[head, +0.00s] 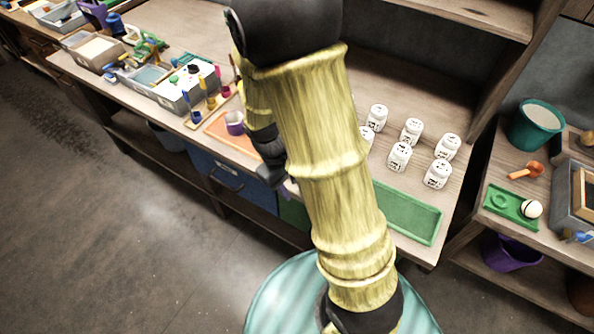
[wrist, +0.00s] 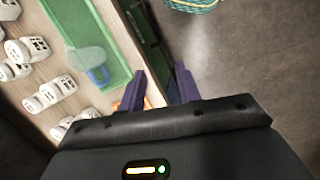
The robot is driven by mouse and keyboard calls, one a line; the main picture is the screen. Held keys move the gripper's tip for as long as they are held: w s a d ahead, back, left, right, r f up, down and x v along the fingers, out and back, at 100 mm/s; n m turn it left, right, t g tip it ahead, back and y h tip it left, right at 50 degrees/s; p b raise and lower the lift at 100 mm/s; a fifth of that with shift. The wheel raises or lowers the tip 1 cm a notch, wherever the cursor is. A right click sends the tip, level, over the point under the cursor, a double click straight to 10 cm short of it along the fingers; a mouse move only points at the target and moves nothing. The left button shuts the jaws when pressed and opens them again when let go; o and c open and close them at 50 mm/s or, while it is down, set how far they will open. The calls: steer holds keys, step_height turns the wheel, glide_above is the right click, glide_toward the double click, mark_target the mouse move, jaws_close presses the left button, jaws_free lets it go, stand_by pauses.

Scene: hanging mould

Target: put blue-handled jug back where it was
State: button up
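A pale, translucent jug (wrist: 88,58) with a blue handle (wrist: 98,75) shows in the wrist view, on the green tray (wrist: 62,18). Its handle end points toward my gripper's side of the picture. In the head view the jug is hidden behind my arm; the right end of the green tray (head: 410,215) shows. My gripper's two purple fingers (wrist: 160,88) are apart in the wrist view, with nothing between them. The jug is to the left of the fingers and not touching them. In the head view the gripper is mostly hidden behind my arm.
Several white lidded jars (head: 400,157) stand behind the green tray. An orange mat (head: 232,132) with a purple-and-white cup (head: 234,123) lies to the left. A side bench holds a teal pot (head: 536,124). Open floor (head: 130,240) lies before the bench.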

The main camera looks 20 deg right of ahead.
step_height(320, 180, up, 8)
steer(key=s+m+t+y, duration=0.2)
steer(key=m+t, duration=0.2)
steer(key=shift+s+d+r+m, duration=0.15)
steer(key=shift+s+d+m, duration=0.1)
steer(key=shift+s+m, duration=0.05)
steer(key=shift+w, duration=0.1)
stand_by(0.4)
steer(key=shift+s, duration=0.2)
steer(key=shift+w+d, duration=0.1)
steer(key=shift+d, duration=0.05)
